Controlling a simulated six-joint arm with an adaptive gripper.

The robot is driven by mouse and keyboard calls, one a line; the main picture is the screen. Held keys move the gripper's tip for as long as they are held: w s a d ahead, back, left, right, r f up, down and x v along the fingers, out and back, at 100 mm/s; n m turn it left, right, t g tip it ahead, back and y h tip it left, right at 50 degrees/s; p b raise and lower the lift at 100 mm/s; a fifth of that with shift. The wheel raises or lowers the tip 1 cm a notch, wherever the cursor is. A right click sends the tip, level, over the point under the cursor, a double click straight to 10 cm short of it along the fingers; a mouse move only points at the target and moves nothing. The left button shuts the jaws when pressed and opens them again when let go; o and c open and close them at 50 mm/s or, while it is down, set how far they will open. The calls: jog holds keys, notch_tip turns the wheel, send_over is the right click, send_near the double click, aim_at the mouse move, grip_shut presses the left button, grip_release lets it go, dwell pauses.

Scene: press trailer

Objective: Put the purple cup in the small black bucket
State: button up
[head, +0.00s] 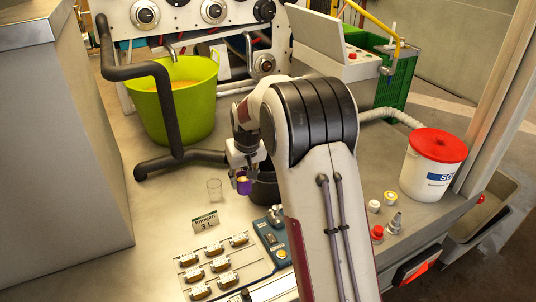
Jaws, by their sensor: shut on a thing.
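The purple cup (244,187) is small and shows just below my gripper (241,173). My gripper is shut on the cup, near its rim. The small black bucket (264,188) is right behind and to the right of the cup, partly hidden by my arm. The cup overlaps the bucket's left side in the head view. I cannot tell whether the cup is above the bucket's opening or in front of its wall.
A clear glass (214,190) stands left of the cup. A large green tub (174,100) and a dark bent pipe (170,110) stand behind left. A small sign (206,222), a blue control box (270,243) and a white bucket with red lid (435,163) are nearby.

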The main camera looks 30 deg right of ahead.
send_over(268, 173)
jog(key=w+d, duration=0.1)
jog(key=w, duration=0.1)
jog(key=d+f, duration=0.3)
jog(key=f, duration=0.3)
jog(key=shift+w+d+f, duration=0.2)
jog(key=shift+w+d, duration=0.05)
jog(key=shift+w, duration=0.2)
jog(key=shift+f, duration=0.1)
jog(key=shift+f, duration=2.4)
jog(key=shift+f, duration=0.6)
jog(key=o, duration=1)
jog(key=shift+r, duration=0.1)
